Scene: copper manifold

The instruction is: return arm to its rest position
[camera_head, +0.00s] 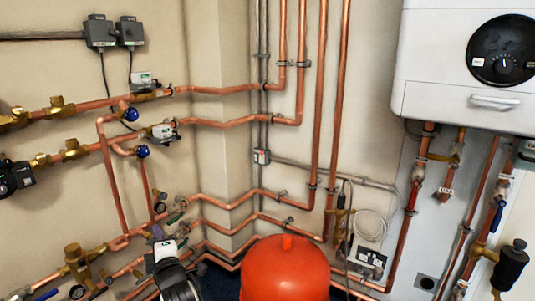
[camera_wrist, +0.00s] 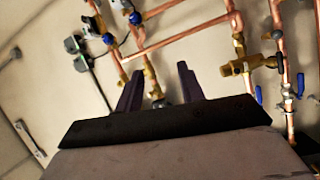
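My gripper (camera_wrist: 160,70) shows in the wrist view. Its two dark fingers stand apart, with nothing held between them. Copper pipes and brass fittings on the wall show beyond the fingers, and the picture is tilted.
A red vessel (camera_head: 287,272) stands at the bottom middle. A white boiler (camera_head: 465,65) hangs at the upper right. Copper pipes (camera_head: 225,90) with brass valves (camera_head: 75,262) and blue-handled valves (camera_head: 131,114) line the wall.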

